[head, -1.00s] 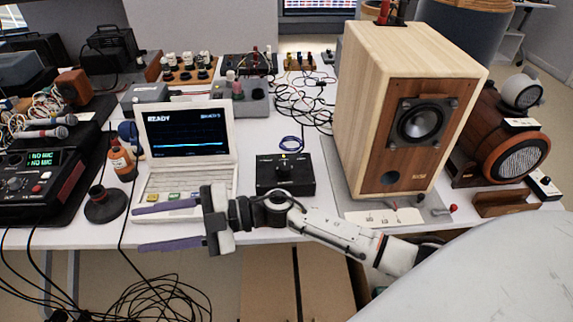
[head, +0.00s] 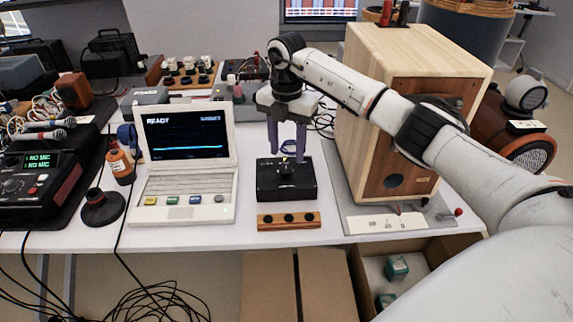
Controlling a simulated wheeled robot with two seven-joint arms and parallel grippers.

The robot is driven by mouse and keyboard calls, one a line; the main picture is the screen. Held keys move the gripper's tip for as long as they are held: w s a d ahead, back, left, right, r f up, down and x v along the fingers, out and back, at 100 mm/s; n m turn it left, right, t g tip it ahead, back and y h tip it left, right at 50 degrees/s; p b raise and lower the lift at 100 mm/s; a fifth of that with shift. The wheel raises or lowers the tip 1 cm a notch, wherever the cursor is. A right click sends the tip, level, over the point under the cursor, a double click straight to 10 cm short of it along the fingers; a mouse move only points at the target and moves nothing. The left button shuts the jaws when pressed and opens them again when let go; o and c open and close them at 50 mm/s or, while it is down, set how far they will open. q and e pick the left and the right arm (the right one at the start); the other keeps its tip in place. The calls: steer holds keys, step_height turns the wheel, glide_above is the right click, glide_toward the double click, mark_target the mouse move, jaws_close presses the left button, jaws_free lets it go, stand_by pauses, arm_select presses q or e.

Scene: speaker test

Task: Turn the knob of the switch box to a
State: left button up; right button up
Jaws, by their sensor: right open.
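The switch box (head: 268,185) is a small black box on the white table, right of the laptop. Its dark knob (head: 285,169) stands on top, with a small yellow mark behind it; the letters are too small to read. My right gripper (head: 286,156) points down above the box, its two purple-grey fingers spread apart. The fingertips are around or just above the knob; I cannot tell whether they touch it. Nothing shows between them except the area over the knob. My left gripper is not in view.
A white laptop (head: 185,185) showing "READY" stands to the left. A wooden strip with dark holes (head: 289,220) lies in front of the switch box. A large wooden speaker (head: 358,120) stands on the right, behind my right arm. Cables lie behind the box.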

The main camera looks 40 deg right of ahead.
mark_target(285, 169)
step_height(285, 169, down, 6)
steer(key=shift+r, duration=0.1)
steer(key=c, duration=1)
steer(key=shift+c, duration=0.2)
steer(key=shift+n, duration=0.4)
steer(key=n, duration=0.3)
steer(key=shift+a+n, duration=0.1)
steer(key=shift+n, duration=0.3)
steer(key=shift+w+n, duration=0.1)
steer(key=shift+n, duration=2.1)
steer(key=shift+a, duration=0.1)
